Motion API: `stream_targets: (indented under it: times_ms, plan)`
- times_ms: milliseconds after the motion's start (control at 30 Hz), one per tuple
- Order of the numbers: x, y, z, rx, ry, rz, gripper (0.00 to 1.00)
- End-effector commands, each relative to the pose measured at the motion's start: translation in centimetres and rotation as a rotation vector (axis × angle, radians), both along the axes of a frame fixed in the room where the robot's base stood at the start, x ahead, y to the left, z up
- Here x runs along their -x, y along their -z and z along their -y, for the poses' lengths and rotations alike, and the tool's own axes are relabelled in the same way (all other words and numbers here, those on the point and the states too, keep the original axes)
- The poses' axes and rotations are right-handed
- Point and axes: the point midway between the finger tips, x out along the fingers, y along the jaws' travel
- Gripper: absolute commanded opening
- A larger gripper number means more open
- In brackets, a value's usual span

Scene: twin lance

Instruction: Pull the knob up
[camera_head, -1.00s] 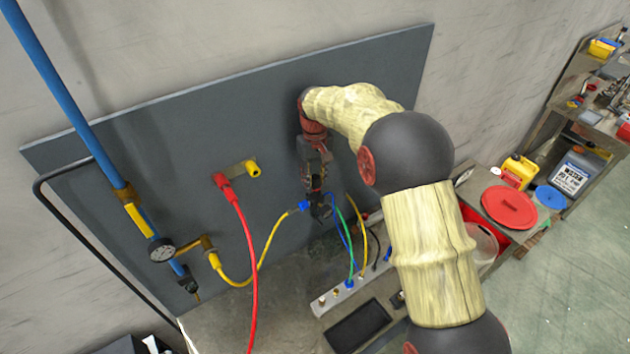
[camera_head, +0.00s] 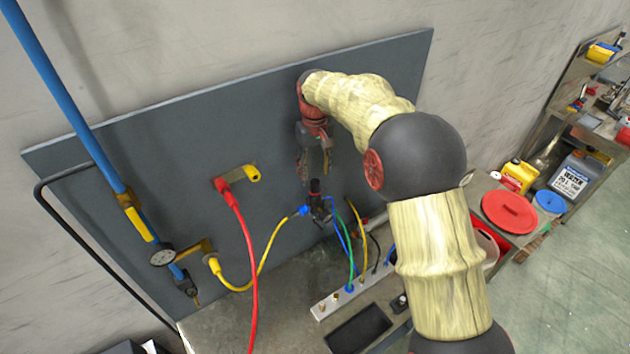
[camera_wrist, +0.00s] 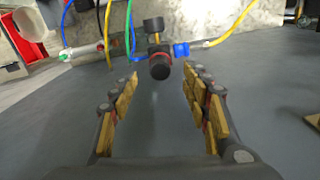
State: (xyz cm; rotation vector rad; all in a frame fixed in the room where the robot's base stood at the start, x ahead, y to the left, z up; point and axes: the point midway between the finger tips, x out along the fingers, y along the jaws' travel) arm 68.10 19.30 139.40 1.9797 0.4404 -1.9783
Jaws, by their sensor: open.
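The black knob (camera_head: 315,186) sits on top of a small valve fitting (camera_head: 320,211) on the dark grey panel. In the wrist view the knob (camera_wrist: 160,69) shows its round black end, with a red band next to it. My gripper (camera_head: 315,172) is just above the knob in the head view, pointing down at it. In the wrist view my gripper (camera_wrist: 161,84) has its padded fingers spread apart with nothing between them. The knob lies beyond the fingertips, centred in the gap, apart from both fingers.
Blue, green and yellow hoses (camera_head: 352,245) run from the valve area to a metal manifold (camera_head: 345,296) below. A red hose (camera_head: 246,260) and a blue pipe (camera_head: 70,95) are to the left.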

Motion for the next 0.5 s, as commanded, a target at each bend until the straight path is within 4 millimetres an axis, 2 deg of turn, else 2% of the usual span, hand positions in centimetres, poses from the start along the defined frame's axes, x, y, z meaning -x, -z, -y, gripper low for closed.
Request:
stream_targets:
  times_ms: [33, 200, 333, 500]
  plan:
    - [-0.1, -1.2, 0.0, -0.001, 0.0, 0.003, 0.47]
    - [-0.1, -4.2, 0.0, -0.001, 0.0, 0.002, 0.47]
    - [0.0, -5.6, 0.0, 0.0, 0.0, 0.0, 0.47]
    - [0.0, -6.4, 0.0, 0.0, 0.0, 0.0, 0.47]
